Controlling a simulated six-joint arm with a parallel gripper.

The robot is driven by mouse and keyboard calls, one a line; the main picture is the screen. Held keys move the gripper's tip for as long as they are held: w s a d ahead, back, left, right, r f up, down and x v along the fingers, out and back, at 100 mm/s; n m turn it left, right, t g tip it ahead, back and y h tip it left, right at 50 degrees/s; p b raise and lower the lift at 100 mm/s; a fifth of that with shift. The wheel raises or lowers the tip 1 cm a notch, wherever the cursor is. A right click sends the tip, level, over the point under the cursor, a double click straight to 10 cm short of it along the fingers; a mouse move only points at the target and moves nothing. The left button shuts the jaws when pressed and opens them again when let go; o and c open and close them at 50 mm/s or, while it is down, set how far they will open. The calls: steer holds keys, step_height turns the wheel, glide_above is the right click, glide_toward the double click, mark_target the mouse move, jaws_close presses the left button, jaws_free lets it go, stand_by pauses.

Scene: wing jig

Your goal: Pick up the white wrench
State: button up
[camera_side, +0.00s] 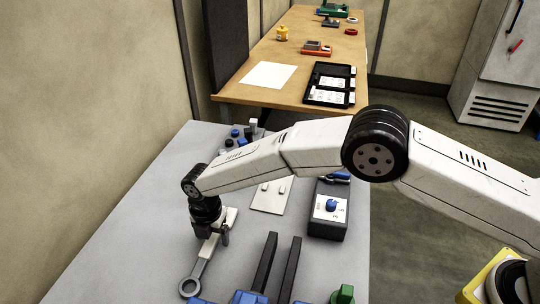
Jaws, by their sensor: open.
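A pale grey-white wrench (200,268) lies on the grey table, its ring end toward the front and its shaft running up and right. My gripper (215,236) points down over the upper end of the shaft. It is open, with one dark finger showing at the right of the shaft. The gripper body hides part of the wrench's far end, and I cannot tell whether the fingers touch it.
To the right stand a dark box with a blue knob (331,206), a white plate (271,195) and a blue clamp with two black bars (265,262). A green block (343,294) is at the front. Grey table left of the wrench is clear. A wooden bench (300,50) stands behind.

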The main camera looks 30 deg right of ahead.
jaws_close()
stand_by(1.4)
